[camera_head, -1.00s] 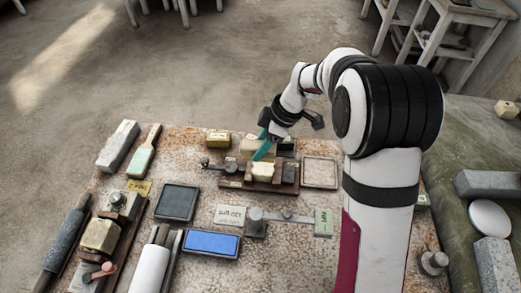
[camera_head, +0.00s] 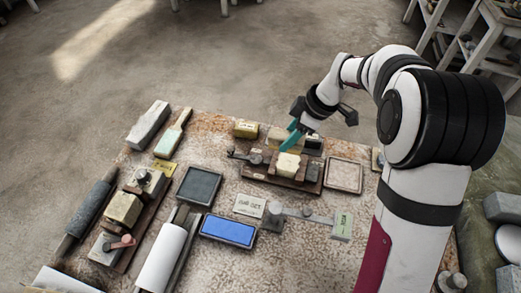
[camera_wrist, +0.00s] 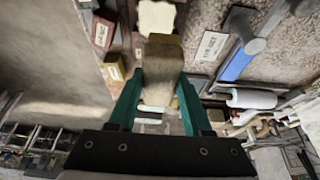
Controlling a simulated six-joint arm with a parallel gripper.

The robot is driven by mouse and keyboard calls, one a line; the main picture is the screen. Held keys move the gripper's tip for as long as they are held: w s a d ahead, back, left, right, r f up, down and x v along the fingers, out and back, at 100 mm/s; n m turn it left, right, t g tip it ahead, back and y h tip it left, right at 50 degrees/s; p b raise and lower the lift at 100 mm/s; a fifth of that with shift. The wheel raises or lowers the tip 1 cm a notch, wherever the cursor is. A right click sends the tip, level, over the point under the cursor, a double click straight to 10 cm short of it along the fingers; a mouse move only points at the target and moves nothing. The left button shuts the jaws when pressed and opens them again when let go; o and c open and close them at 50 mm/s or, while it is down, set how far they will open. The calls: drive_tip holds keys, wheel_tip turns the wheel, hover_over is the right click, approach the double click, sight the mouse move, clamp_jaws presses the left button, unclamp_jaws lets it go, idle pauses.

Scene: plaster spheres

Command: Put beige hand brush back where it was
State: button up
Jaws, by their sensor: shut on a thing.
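My gripper (camera_head: 290,142) is over the back middle of the table, pointing down, its teal fingers closed on a beige block-like thing, taken as the beige hand brush (camera_head: 278,136). In the wrist view the brush (camera_wrist: 160,78) sits between the two teal fingers (camera_wrist: 158,98), with a browner end away from the palm. Its bristles cannot be made out. In the head view a finger covers part of it. It is just behind a pale yellow block (camera_head: 289,164) on a dark wooden stand. Whether it touches the table cannot be told.
A dark block (camera_head: 313,144) is close on the right and a yellow box (camera_head: 246,129) on the left. A framed pale tray (camera_head: 344,175) lies right of the stand. Blue (camera_head: 228,230) and dark (camera_head: 199,186) pads lie nearer. A green-ended brush (camera_head: 170,138) lies at left.

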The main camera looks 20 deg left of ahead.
drive_tip(key=shift+w+a+f+m, duration=0.15)
drive_tip(key=shift+w+a+m, duration=0.1)
drive_tip(key=shift+a+m, duration=0.1)
drive_tip(key=w+a+f+m+t+h, duration=0.1)
drive_tip(key=w+a+m+t, duration=0.15)
drive_tip(key=a+m, duration=0.2)
drive_tip(key=w+a+f+m+t, duration=0.1)
drive_tip(key=w+a+m, duration=0.2)
drive_tip(key=a, duration=0.3)
drive_tip(key=shift+m, duration=0.4)
drive_tip(key=a+f, duration=0.2)
drive_tip(key=a, duration=0.2)
drive_tip(key=s+a+f, duration=0.1)
drive_tip(key=a+f, duration=0.1)
drive_tip(key=a, duration=0.2)
drive_tip(key=a+f, duration=0.2)
drive_tip(key=a, duration=0.2)
drive_tip(key=shift+s+f, duration=0.2)
drive_tip(key=shift+s, duration=0.15)
drive_tip(key=shift+a+f, duration=0.15)
drive_tip(key=shift+f, duration=1.95)
drive_tip(key=shift+f, duration=0.1)
drive_tip(key=o, duration=1.2)
